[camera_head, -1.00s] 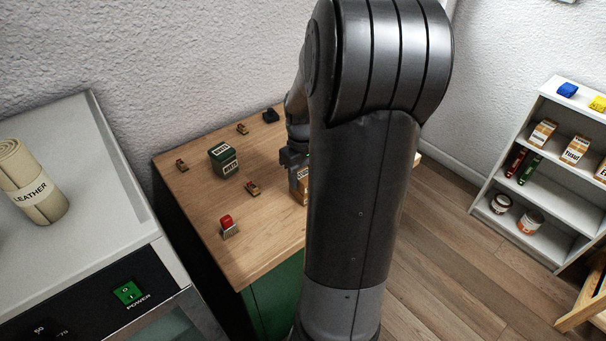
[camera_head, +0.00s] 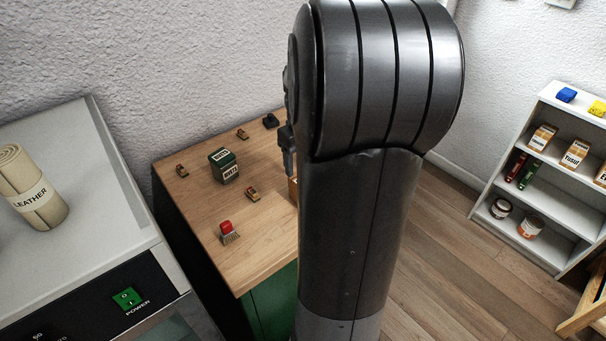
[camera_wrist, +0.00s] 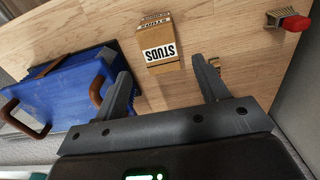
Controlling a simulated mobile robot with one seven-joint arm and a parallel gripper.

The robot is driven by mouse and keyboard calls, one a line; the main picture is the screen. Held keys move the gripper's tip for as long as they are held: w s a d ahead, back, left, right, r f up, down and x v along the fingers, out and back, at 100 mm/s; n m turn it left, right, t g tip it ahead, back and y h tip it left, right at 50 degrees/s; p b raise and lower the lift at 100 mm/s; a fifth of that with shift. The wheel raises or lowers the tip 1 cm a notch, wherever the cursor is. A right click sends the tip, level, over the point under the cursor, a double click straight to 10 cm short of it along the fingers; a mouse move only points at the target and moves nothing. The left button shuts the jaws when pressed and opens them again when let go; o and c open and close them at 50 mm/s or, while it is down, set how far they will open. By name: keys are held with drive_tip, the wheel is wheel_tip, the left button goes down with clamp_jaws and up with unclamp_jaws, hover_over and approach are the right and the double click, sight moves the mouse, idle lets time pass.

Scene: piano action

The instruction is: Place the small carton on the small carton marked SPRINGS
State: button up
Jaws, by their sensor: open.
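A small brown carton with a white label reading STUDS (camera_wrist: 160,54) stands on the wooden worktop in the wrist view. It lies beyond and between my two fingertips, and they do not grip it. My gripper (camera_wrist: 160,68) is open and empty. In the head view my gripper (camera_head: 287,152) shows only in part beside my arm. Just below it, a sliver of a brown carton (camera_head: 293,190) shows at the arm's edge; the rest is hidden. I cannot make out a carton marked SPRINGS in any view.
The worktop (camera_head: 200,205) also holds a dark green box (camera_head: 223,165), a red-topped brush (camera_head: 228,232) and several small pieces. A blue case (camera_wrist: 60,95) is left of my fingers in the wrist view. Labelled cartons stand on the white shelf (camera_head: 550,185) at right.

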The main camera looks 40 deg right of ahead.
drive_tip(key=s+a+r+t+h, duration=0.1)
drive_tip(key=s+a+r, duration=0.1)
drive_tip(key=a+r, duration=0.4)
drive_tip(key=s+a+r+t+h, duration=0.1)
drive_tip(key=s+a+r, duration=0.15)
drive_tip(key=a, duration=0.65)
drive_tip(key=s+a+t+y, duration=0.2)
drive_tip(key=s+a+t, duration=0.1)
drive_tip(key=s+a, duration=0.4)
drive_tip(key=shift+s+a+r+t, duration=0.25)
drive_tip(key=shift+s+a+t, duration=0.1)
drive_tip(key=shift+a, duration=0.9)
